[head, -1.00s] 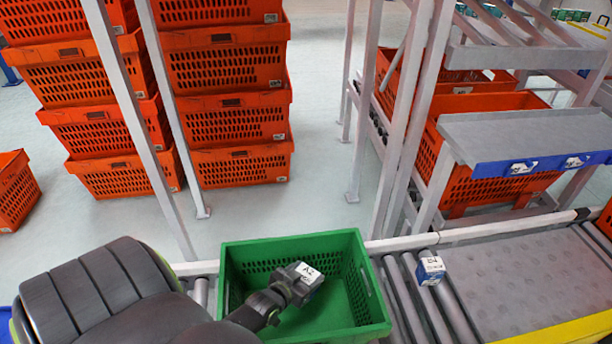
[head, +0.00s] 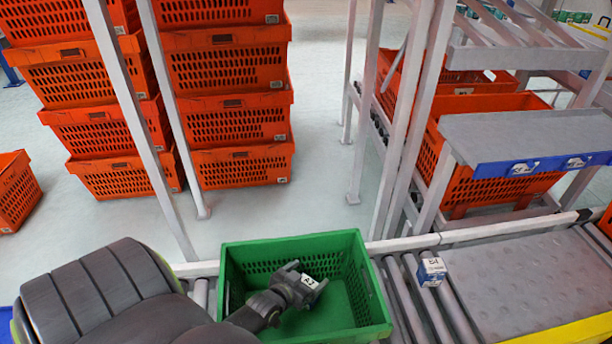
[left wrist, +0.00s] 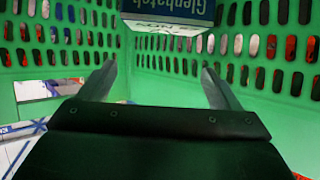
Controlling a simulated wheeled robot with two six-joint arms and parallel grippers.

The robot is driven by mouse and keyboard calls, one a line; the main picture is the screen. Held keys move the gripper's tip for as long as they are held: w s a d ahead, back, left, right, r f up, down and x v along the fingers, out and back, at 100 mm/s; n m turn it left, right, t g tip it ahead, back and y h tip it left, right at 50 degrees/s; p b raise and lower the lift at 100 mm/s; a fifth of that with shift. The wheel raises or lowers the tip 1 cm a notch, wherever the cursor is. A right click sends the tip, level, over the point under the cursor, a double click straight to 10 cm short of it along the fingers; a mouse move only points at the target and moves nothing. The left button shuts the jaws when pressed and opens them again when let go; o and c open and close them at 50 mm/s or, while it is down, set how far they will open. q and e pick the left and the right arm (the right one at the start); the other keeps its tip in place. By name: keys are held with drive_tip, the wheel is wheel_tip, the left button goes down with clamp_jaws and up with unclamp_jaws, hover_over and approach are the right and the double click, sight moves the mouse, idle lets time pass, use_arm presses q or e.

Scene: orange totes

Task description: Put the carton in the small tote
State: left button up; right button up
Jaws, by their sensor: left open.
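A white and blue carton (head: 311,282) is inside the green tote (head: 358,290), right at my left gripper's fingers. My left gripper (head: 305,276) reaches down into the tote and is open. In the left wrist view the carton (left wrist: 170,12) shows at the top edge, with blue and white printed faces, beyond and between the spread fingertips (left wrist: 158,78). I cannot tell whether it touches a finger or the tote floor. My right gripper is not in view.
Another small blue and white box (head: 432,271) stands on the rollers (head: 412,300) to the right of the tote. Stacked orange totes (head: 228,115) stand behind. A grey post (head: 410,120) and shelf rack (head: 530,130) rise at the right.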

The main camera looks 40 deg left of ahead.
use_arm(q)
drive_tip(key=shift+s, duration=0.1)
drive_tip(key=shift+r+p, duration=0.6)
drive_tip(key=shift+p, duration=0.15)
drive_tip(key=p+v, duration=0.1)
drive_tip(key=v, duration=0.6)
drive_tip(key=shift+s, duration=0.15)
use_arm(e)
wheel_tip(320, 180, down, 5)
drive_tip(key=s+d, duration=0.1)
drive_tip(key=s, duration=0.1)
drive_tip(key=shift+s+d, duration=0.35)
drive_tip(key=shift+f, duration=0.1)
